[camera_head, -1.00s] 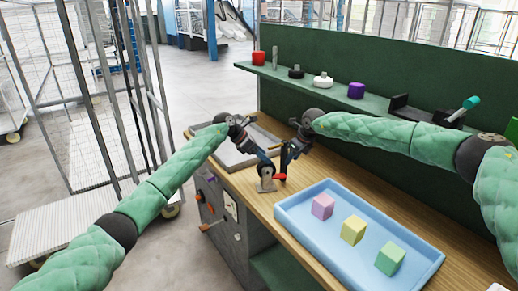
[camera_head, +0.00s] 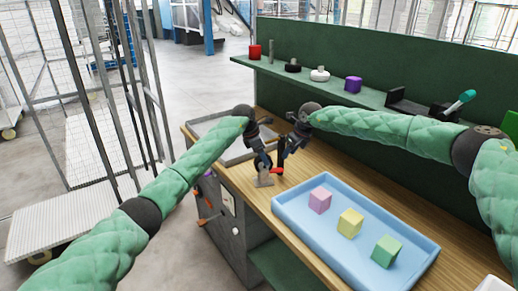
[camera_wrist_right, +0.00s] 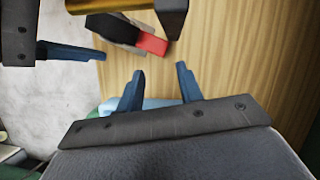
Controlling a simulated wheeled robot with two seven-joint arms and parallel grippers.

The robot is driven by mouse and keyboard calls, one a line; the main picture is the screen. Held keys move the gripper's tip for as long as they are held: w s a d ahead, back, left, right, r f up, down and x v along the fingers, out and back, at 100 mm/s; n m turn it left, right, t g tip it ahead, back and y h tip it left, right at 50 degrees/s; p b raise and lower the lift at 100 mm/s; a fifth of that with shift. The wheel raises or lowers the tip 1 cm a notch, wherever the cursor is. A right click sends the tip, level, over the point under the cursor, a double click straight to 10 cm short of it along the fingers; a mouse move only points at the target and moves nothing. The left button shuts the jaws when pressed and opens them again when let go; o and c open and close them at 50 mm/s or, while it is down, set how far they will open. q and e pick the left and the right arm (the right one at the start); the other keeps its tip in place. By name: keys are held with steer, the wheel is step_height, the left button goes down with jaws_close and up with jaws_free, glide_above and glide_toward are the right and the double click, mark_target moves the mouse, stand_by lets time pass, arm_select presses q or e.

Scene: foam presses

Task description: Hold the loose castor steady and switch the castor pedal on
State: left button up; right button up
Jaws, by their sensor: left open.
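The loose castor (camera_head: 264,180) stands on the wooden bench as a small grey bracket, with its red pedal (camera_head: 277,171) sticking out to the right. In the right wrist view the red pedal (camera_wrist_right: 152,43) shows near the top beside a dark part of the castor (camera_wrist_right: 110,27). My left gripper (camera_head: 264,163) is open at the castor, just above it; whether it touches is hidden. One blue finger of it seems to show in the right wrist view. My right gripper (camera_head: 281,159) is above the pedal; its blue fingers (camera_wrist_right: 160,88) are apart with nothing between them.
A blue tray (camera_head: 310,238) with pink (camera_head: 320,200), yellow (camera_head: 350,223) and green (camera_head: 387,251) blocks lies to the right on the bench. A grey tray (camera_head: 205,128) lies behind. A green shelf (camera_head: 335,88) with several small items runs along the back panel.

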arm_select(q)
steer(key=shift+d+f, duration=0.25)
steer(key=shift+f, duration=0.45)
steer(key=shift+c, duration=0.5)
